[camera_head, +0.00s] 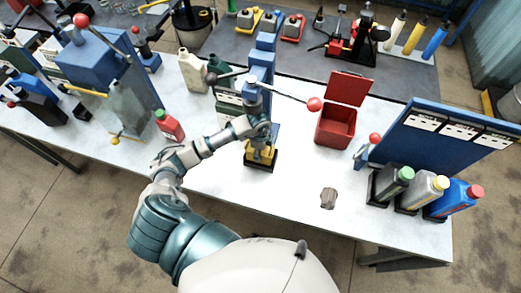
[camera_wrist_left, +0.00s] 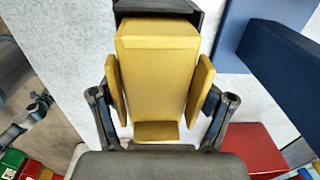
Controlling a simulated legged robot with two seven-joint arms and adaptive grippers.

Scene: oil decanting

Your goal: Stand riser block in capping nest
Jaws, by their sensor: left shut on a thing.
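The yellow riser block (camera_head: 259,155) is under the blue capping press (camera_head: 262,62), at the dark capping nest (camera_head: 258,165). My left gripper (camera_head: 262,143) is shut on the block, and its fingers partly hide it. In the left wrist view the block (camera_wrist_left: 157,75) sits between the two fingers, with yellow pieces at both sides. Its far end meets the dark nest (camera_wrist_left: 158,5). I cannot tell whether it rests fully on the nest floor. My right gripper is not in view.
The press lever with a red knob (camera_head: 314,104) reaches right, near an open red bin (camera_head: 335,126). A red bottle (camera_head: 169,125) stands left of my arm. Several bottles stand in black holders before a blue board (camera_head: 440,148). A brown lump (camera_head: 328,198) lies on the white table (camera_head: 290,190).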

